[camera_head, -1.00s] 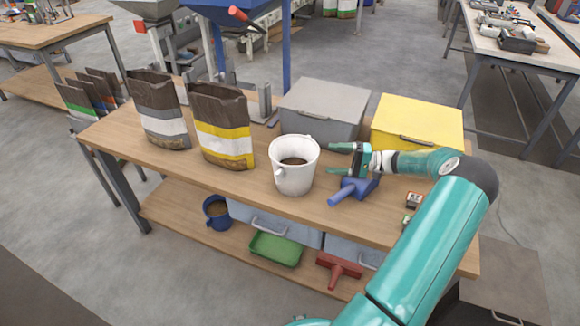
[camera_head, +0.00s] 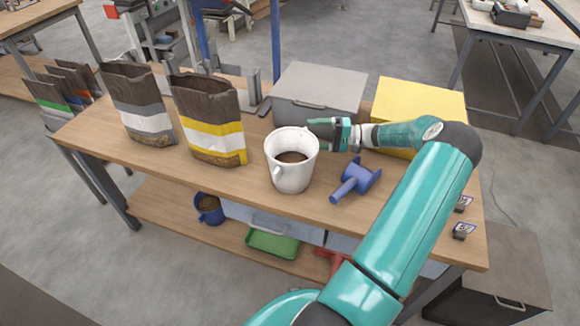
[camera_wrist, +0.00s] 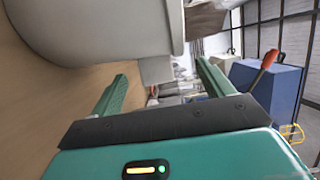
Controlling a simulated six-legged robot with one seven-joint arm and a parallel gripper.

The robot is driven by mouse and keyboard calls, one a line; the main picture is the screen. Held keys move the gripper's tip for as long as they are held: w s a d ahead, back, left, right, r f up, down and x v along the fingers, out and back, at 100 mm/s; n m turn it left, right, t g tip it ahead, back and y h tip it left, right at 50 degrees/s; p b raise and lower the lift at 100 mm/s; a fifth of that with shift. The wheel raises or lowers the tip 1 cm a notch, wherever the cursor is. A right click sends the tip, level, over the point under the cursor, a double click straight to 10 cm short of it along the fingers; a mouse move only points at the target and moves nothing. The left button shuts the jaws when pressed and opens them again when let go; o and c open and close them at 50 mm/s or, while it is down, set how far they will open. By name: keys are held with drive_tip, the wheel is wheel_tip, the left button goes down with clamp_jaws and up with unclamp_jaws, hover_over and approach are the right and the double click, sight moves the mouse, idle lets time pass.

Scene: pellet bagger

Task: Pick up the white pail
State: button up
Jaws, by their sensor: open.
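The white pail (camera_head: 291,174) stands upright on the wooden table with brown contents inside. My gripper (camera_head: 322,135) is at the right side of its rim, fingers pointing left toward it. In the wrist view, the pail (camera_wrist: 100,25) fills the upper left, and a small pale tab (camera_wrist: 156,70) on it shows between my open fingers (camera_wrist: 165,85). The fingers look apart, with nothing clamped. Whether a fingertip touches the pail I cannot tell.
A blue scoop (camera_head: 354,181) lies right of the pail. A grey box (camera_head: 318,95) and a yellow box (camera_head: 418,105) stand behind. Bags with a yellow band (camera_head: 215,128) and a grey band (camera_head: 145,110) stand at left. The table front (camera_head: 235,187) is clear.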

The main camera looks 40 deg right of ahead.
sight(298, 134)
drive_tip(key=x, duration=0.5)
drive_tip(key=shift+a+r, duration=0.1)
drive_tip(key=shift+a, duration=0.2)
drive_tip(key=shift+w, duration=0.1)
drive_tip(key=shift+c, duration=0.2)
drive_tip(key=c, duration=1.1)
